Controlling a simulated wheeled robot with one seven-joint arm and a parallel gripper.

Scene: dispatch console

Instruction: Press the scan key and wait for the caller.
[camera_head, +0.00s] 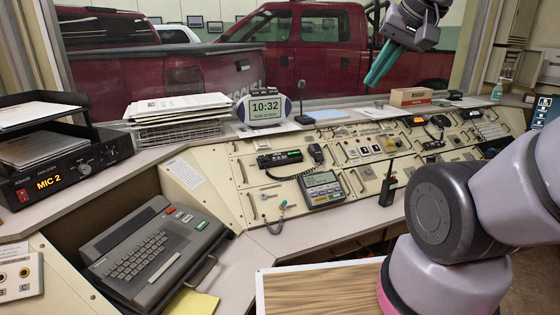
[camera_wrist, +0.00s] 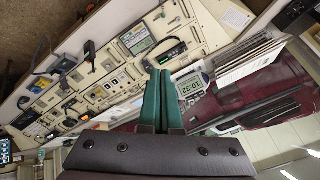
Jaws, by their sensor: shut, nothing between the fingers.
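The dispatch console (camera_head: 239,175) has a sloped cream panel with radios, buttons and switches. A radio with a green display (camera_head: 280,158) sits on it, with a corded microphone beside it. Below is a grey unit with a screen and small keys (camera_head: 322,188). Both also show in the wrist view, the radio (camera_wrist: 172,54) and the screen unit (camera_wrist: 137,40). No key's label is legible as scan, so I cannot tell which key it is. My gripper (camera_head: 372,78) has teal fingers, shut and empty, raised above the console's back edge near the window. Its fingers (camera_wrist: 158,76) point toward the panel in the wrist view.
A clock (camera_head: 265,107), a paper stack (camera_head: 178,106) and a desk microphone (camera_head: 303,95) stand along the back ledge. A handheld radio (camera_head: 388,185) stands upright at the panel's front. A keyboard terminal (camera_head: 150,255) is at left. Air above the panel is clear.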

